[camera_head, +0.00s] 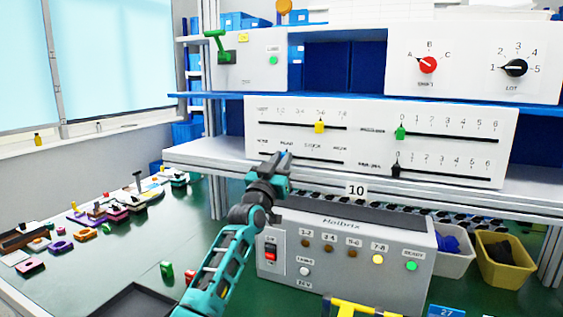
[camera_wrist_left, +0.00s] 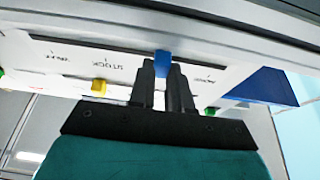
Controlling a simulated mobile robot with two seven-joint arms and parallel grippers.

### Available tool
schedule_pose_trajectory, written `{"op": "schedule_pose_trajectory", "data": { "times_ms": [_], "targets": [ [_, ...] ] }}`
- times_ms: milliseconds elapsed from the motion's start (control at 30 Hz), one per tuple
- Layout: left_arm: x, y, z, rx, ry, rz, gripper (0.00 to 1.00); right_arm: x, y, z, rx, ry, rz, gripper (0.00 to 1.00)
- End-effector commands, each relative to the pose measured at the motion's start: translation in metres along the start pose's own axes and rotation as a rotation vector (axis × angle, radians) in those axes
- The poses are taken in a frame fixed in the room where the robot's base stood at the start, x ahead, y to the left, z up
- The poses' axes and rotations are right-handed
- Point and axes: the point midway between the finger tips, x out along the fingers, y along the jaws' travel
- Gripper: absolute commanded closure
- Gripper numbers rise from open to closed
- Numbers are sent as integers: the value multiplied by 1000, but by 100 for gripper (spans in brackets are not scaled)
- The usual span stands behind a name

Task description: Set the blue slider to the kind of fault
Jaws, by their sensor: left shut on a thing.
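The blue slider (camera_wrist_left: 162,62) shows in the left wrist view between the fingertips of my left gripper (camera_wrist_left: 163,72), which is shut on it at the slot of the white panel. The labels by this slot appear to read NONE on one side of the fingers and STOCK on the other; any label behind the fingers is hidden. In the head view my left gripper (camera_head: 280,158) covers the blue slider in front of the lower left row of the white slider panel (camera_head: 375,155). My right gripper is out of view.
A yellow slider (camera_head: 319,126) sits on the slot above. Green (camera_head: 400,133) and black (camera_head: 396,170) sliders stand at zero on the right. Below, the grey Helbrix box (camera_head: 340,262) has a lit yellow lamp (camera_head: 378,259) at 7-8. Bins stand right of it.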

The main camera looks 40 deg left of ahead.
Motion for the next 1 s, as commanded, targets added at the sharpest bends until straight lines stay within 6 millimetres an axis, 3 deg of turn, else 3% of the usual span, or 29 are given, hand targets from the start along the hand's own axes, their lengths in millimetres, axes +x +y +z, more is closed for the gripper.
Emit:
{"op": "schedule_pose_trajectory", "data": {
  "times_ms": [67, 100, 367, 733, 1000],
  "targets": [
    [0, 0, 1, 0, -1, 0, 100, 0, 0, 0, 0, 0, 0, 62],
    [0, 0, 1, 0, -1, 0, 80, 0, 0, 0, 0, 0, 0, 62],
    [0, 0, 0, 0, 0, -1, 55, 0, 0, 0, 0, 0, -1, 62],
    [-8, 0, 1, -1, 0, 0, 55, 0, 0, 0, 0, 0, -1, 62],
    [-54, 0, 2, -1, -1, 0, 55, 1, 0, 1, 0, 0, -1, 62]
  ]
}}
